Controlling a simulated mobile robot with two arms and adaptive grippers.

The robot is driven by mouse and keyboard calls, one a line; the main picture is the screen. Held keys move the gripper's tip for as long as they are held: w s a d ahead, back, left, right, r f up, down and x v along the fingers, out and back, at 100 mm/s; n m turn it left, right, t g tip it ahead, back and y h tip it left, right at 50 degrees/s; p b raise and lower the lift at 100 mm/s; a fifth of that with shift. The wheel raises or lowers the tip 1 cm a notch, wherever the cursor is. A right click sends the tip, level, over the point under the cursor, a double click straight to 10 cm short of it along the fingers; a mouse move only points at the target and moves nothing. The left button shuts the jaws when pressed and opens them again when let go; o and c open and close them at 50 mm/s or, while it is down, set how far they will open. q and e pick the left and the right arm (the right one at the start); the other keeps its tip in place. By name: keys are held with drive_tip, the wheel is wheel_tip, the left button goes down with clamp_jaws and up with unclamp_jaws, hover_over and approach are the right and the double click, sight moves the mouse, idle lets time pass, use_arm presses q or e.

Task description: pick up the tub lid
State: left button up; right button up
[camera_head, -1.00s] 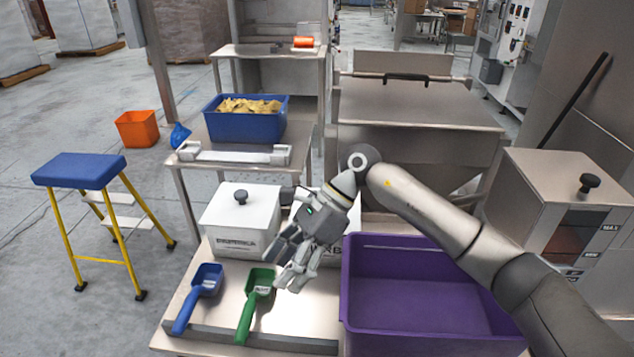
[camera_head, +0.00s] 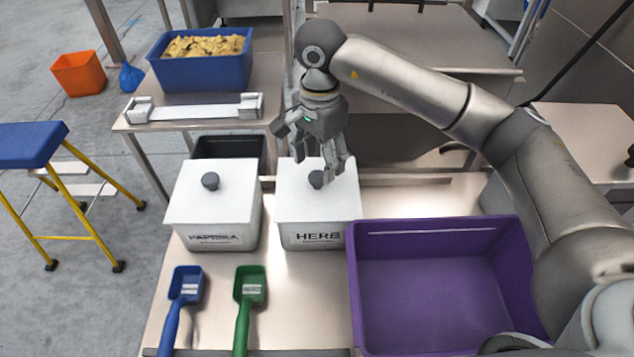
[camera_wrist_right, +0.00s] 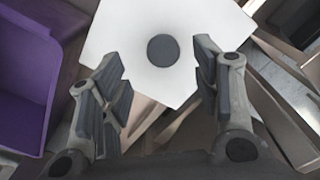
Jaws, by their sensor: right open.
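Two white tubs with white lids and dark round knobs stand side by side on the steel bench. The left one is marked PAPRIKA, with its lid (camera_head: 225,190) on. The right one is marked HERBS, with its lid (camera_head: 300,203) on. My right gripper (camera_head: 328,172) is over the HERBS tub's lid, pointing down, with its fingers around or just above the knob (camera_head: 315,179). In the right wrist view the open fingers (camera_wrist_right: 160,95) frame the white lid (camera_wrist_right: 125,35) and its dark knob (camera_wrist_right: 163,49). Contact cannot be told. My left gripper is not in view.
A purple crate (camera_head: 365,290) stands right of the HERBS tub. A blue scoop (camera_head: 184,290) and a green scoop (camera_head: 248,285) lie in front of the tubs. A dark container (camera_head: 228,148) sits behind the PAPRIKA tub. A blue bin of yellow pieces (camera_head: 205,73) stands farther back.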

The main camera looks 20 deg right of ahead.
sight(317, 175)
drive_tip(key=shift+f, duration=0.35)
wheel_tip(317, 175, down, 4)
drive_tip(key=shift+w+a+f+p, duration=0.1)
drive_tip(key=shift+a+p, duration=0.05)
drive_tip(key=shift+p, duration=0.9)
drive_tip(key=shift+f, duration=0.5)
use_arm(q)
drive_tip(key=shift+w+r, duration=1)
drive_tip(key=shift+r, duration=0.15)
use_arm(e)
drive_tip(key=shift+w, duration=0.1)
drive_tip(key=c, duration=0.5)
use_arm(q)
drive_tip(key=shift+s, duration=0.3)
use_arm(e)
drive_tip(key=c, duration=0.7)
drive_tip(key=shift+o, duration=0.2)
